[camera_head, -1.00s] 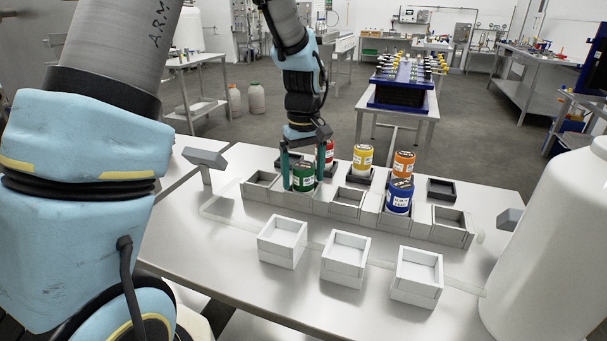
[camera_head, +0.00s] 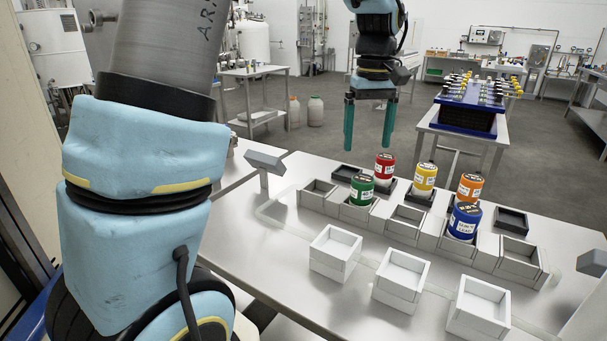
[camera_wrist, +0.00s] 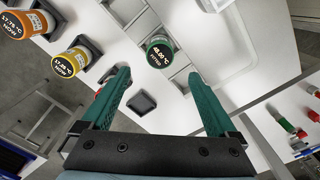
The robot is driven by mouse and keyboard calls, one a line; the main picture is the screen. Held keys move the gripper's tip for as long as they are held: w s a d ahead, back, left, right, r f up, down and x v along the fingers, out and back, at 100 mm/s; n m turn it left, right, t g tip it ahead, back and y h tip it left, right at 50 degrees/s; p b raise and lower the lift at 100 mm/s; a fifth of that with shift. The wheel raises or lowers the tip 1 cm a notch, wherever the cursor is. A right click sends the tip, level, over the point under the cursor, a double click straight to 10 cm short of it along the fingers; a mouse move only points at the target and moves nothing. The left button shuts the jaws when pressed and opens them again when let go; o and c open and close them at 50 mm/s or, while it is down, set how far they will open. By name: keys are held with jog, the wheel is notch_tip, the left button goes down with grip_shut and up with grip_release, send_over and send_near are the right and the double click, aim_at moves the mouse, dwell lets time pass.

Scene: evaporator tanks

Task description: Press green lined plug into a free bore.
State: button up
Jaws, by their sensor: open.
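The green lined plug (camera_head: 362,188) is a green-and-white cylinder standing upright in a grey square bore in the front grey row. It also shows in the wrist view (camera_wrist: 159,51), beyond and between the fingertips. My gripper (camera_head: 370,145) is open and empty, raised above the table and clear of the plug. Grey square bores in the same row stand empty, one left of the green plug (camera_head: 319,192) and others to its right (camera_head: 406,225) (camera_head: 520,260). A blue plug (camera_head: 464,220) stands in another bore of that row.
Red (camera_head: 385,166), yellow (camera_head: 425,177) and orange (camera_head: 470,188) plugs stand in dark holders behind the row. Empty dark holders (camera_head: 511,221) stand beside them. Several empty white boxes (camera_head: 336,249) stand in front. A grey post (camera_head: 265,163) rises at the table's left.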

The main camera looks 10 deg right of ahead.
jog(key=s+a+f, duration=0.2)
jog(key=a+f, duration=0.1)
jog(key=a, duration=0.6)
jog(key=s+a+f+m+t, duration=0.1)
jog(key=a+f, duration=0.3)
jog(key=a, duration=0.5)
jog(key=s+a+f+m, duration=0.1)
jog(key=s+a+f, duration=0.2)
jog(key=a, duration=0.7)
jog(key=shift+s+a+f+t, duration=0.1)
jog(key=shift+s+f+t, duration=0.2)
jog(key=shift+s+f, duration=0.15)
jog(key=shift+w, duration=0.1)
